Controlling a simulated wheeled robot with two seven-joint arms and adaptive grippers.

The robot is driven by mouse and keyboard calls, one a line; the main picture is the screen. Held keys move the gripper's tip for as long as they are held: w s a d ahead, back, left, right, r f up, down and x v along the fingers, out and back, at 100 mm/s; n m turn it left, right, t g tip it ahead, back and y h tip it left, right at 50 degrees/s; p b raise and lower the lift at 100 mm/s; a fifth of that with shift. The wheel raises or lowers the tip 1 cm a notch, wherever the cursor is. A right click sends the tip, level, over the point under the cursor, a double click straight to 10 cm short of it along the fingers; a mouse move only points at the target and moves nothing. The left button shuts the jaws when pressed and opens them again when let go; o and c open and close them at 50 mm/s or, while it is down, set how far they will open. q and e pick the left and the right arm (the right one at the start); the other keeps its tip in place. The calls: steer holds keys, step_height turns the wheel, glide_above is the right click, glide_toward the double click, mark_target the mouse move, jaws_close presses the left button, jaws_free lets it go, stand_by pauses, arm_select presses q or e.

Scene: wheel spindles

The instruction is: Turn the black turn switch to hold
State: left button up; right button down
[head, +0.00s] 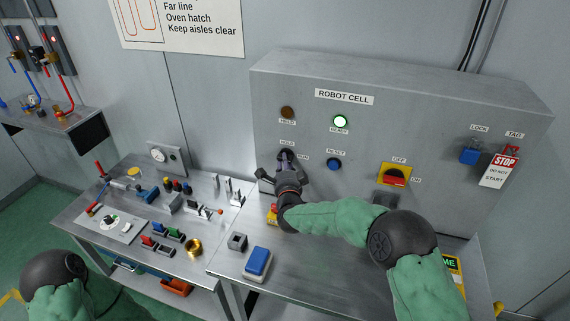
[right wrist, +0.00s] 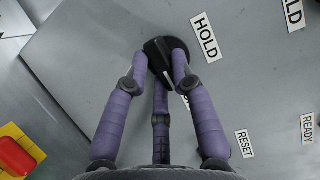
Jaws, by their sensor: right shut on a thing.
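The black turn switch (right wrist: 158,50) is on the grey ROBOT CELL panel (head: 400,125). A HOLD label (right wrist: 207,37) sits beside it, and a second label is mostly hidden behind a finger. My right gripper (head: 285,158) reaches up to the switch and covers most of it in the head view. In the right wrist view, the purple fingers of my right gripper (right wrist: 160,68) are shut on the switch's handle from both sides. Which label the handle points at is hard to tell. My left arm shows at bottom left, but its gripper is out of view.
Above the switch are a dark amber HOLD lamp (head: 287,112) and a lit green READY lamp (head: 340,122). A blue RESET button (head: 334,164) and a red-yellow rotary switch (head: 395,175) are to the right. A bench with several parts stands below left.

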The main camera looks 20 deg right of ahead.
steer(key=shift+w+a+r+n+g+h+p, duration=0.15)
steer(key=shift+n+g+h+p, duration=0.7)
steer(key=shift+n+p, duration=1.95)
steer(key=shift+s+d+r+n+g+h+p, duration=0.1)
steer(key=shift+r+n+g+h+p, duration=0.25)
steer(key=shift+n+g+p, duration=2.35)
steer(key=shift+w+a+r+n+t+h+p, duration=0.15)
steer(key=shift+n+t+h+p, duration=0.7)
steer(key=shift+p, duration=3.85)
steer(key=shift+s+n+g+y, duration=0.1)
steer(key=shift+n+g+y, duration=0.15)
steer(key=shift+n+g, duration=0.15)
steer(key=c, duration=1)
jaws_free()
steer(key=shift+c, duration=0.2)
steer(key=v, duration=1.2)
steer(key=shift+f, duration=0.15)
